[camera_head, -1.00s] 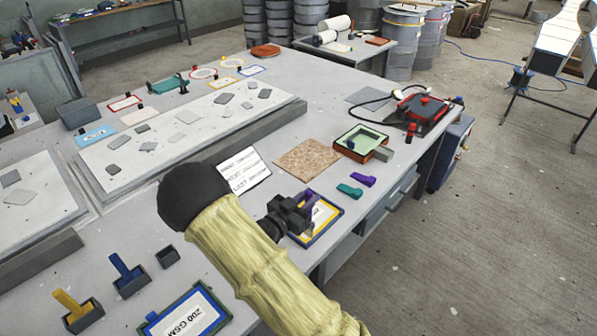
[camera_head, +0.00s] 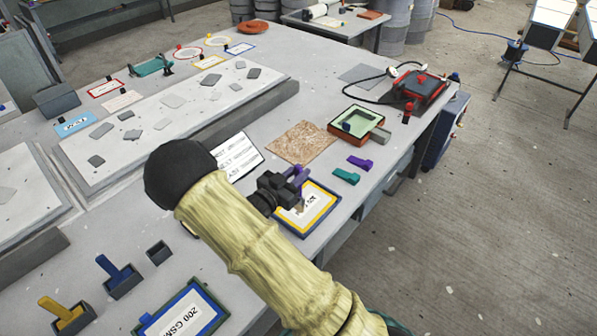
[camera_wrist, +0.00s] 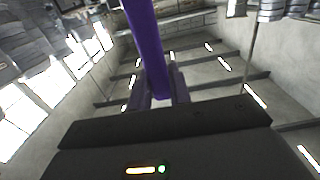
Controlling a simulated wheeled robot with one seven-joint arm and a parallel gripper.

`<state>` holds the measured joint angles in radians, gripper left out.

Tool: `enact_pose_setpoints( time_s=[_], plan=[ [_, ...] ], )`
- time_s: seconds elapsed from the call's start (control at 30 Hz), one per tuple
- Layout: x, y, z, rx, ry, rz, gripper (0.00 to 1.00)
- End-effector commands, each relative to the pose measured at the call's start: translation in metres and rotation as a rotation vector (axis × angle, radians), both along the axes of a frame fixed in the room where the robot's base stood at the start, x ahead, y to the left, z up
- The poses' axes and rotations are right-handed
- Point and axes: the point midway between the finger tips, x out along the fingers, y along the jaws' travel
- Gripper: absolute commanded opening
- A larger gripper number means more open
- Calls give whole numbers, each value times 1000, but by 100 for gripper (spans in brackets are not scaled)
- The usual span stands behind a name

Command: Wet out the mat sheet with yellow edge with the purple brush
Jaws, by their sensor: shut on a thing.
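My gripper (camera_head: 289,186) is shut on the purple brush (camera_head: 299,174). In the wrist view the brush's purple handle (camera_wrist: 147,40) rises from between the fingers. The mat sheet with yellow edge (camera_head: 322,203) lies in a dark blue-rimmed tray near the table's front edge. The gripper and brush are over the sheet's upper left part in the head view and hide some of it. I cannot tell whether the bristles touch the sheet.
A brown board (camera_head: 301,143) and a printed white card (camera_head: 238,157) lie behind the sheet. A teal piece (camera_head: 346,176) and a purple piece (camera_head: 360,163) lie to its right. A green-lined tray (camera_head: 357,125) stands beyond. Blue (camera_head: 118,274) and yellow (camera_head: 65,312) handled tools stand in holders at front left.

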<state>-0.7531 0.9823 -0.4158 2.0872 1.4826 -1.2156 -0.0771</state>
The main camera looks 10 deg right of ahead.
Motion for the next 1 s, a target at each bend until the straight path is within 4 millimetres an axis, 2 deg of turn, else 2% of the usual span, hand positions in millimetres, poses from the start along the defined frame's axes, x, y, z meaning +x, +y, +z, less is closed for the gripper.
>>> enact_pose_setpoints(
  time_s=[0.2,0.4,0.83,1.0],
  plan=[
    [0,-3,-27,-1,0,-6,0],
    [0,-3,-41,0,-1,-6,0],
    [0,-3,-40,-1,-1,-5,0],
    [0,-3,-22,0,-1,-5,0]
  ],
)
